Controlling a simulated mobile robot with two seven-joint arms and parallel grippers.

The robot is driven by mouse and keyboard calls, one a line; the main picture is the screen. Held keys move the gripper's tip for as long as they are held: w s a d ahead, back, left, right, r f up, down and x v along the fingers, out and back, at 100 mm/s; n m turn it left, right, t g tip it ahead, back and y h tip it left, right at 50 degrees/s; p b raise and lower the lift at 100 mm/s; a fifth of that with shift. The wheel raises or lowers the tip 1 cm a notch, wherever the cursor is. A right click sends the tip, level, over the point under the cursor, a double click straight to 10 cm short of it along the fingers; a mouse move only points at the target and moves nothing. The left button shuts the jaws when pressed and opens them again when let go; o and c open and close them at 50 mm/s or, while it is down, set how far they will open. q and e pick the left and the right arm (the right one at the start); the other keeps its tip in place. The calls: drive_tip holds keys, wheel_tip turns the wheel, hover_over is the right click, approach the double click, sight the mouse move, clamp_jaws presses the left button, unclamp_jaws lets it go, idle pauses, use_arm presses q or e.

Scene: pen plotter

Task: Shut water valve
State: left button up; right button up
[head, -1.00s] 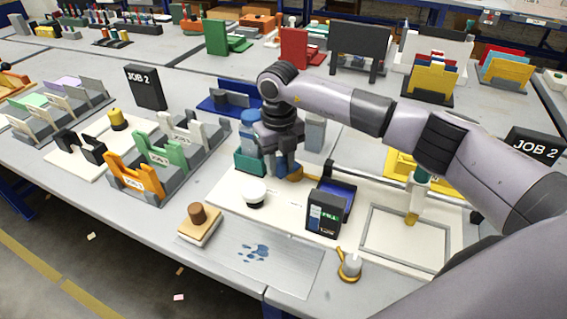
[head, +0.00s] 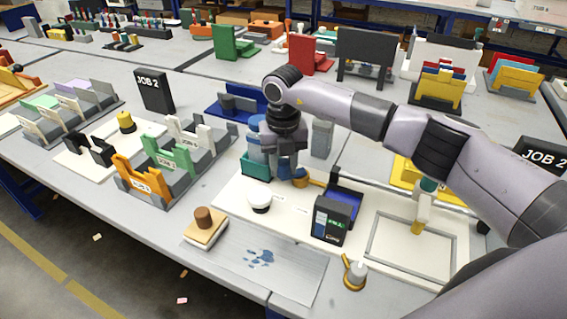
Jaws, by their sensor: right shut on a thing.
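The water valve appears to be the blue fitting (head: 285,173) with an orange lever (head: 310,183), at the back left of a white board. My right gripper (head: 287,168) points down over it and is shut on it. The fingers hide much of the fitting, so the lever's exact setting is hard to tell. A blue bottle-like tank (head: 255,132) stands in a teal holder (head: 255,165) just left of the gripper. My left gripper is not in view.
A dark box with a screen (head: 330,220), a white dome (head: 260,199) and a grey frame (head: 410,252) sit on or near the board. Blue spots (head: 260,257) mark a grey sheet in front.

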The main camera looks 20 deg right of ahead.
drive_tip(key=shift+w+r, duration=0.1)
drive_tip(key=o, duration=1)
drive_tip(key=shift+o, duration=0.2)
drive_tip(key=shift+a, duration=0.1)
